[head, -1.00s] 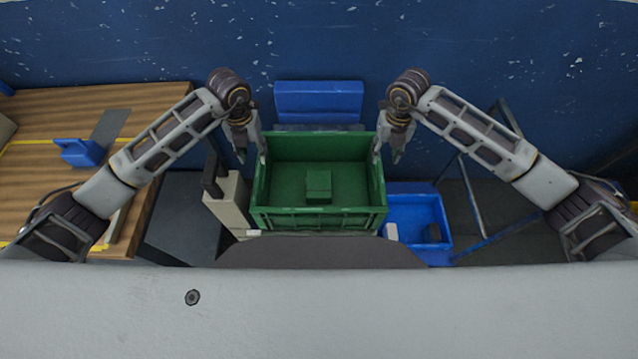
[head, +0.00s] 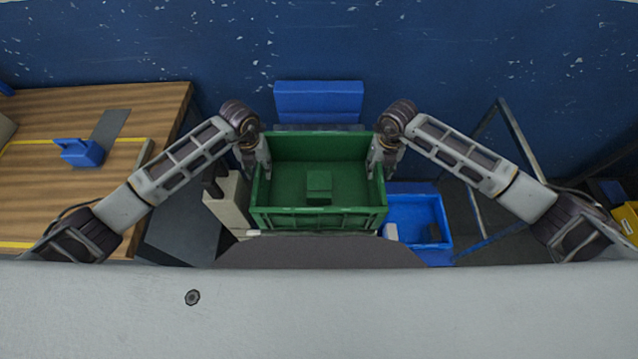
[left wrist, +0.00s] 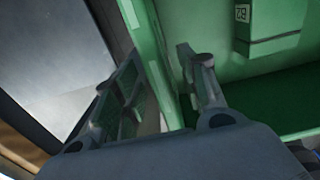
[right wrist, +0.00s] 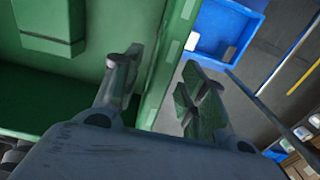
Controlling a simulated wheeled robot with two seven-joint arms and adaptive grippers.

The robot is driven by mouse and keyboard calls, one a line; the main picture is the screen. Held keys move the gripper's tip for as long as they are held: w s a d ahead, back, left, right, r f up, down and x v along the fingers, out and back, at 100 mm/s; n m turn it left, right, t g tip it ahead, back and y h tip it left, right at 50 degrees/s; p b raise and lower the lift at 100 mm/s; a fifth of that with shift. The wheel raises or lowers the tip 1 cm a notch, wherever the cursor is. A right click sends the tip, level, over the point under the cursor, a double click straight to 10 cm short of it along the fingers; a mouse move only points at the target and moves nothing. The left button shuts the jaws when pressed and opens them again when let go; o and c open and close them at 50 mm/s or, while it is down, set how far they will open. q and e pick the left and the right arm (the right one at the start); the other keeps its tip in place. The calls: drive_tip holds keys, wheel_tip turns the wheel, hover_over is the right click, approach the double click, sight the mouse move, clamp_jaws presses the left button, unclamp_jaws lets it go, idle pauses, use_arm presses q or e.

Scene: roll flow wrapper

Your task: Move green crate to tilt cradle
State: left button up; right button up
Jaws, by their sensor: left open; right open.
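The green crate (head: 319,219) stands upright in the middle of the head view, with a small green block (head: 319,184) inside it. My left gripper (head: 262,168) is at the crate's left wall. In the left wrist view its open fingers (left wrist: 165,90) straddle that wall, one inside and one outside. My right gripper (head: 376,168) is at the right wall. In the right wrist view its open fingers (right wrist: 158,85) straddle that wall likewise. Whether the fingers touch the walls is unclear. I cannot pick out the tilt cradle with certainty.
A blue bin (head: 420,222) holding small items stands right of the crate. A beige device (head: 228,203) stands close on the left. A wooden table (head: 60,195) with a blue object (head: 80,152) is at far left. A blue box (head: 319,100) is behind the crate.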

use_arm(q)
clamp_jaws()
use_arm(e)
clamp_jaws()
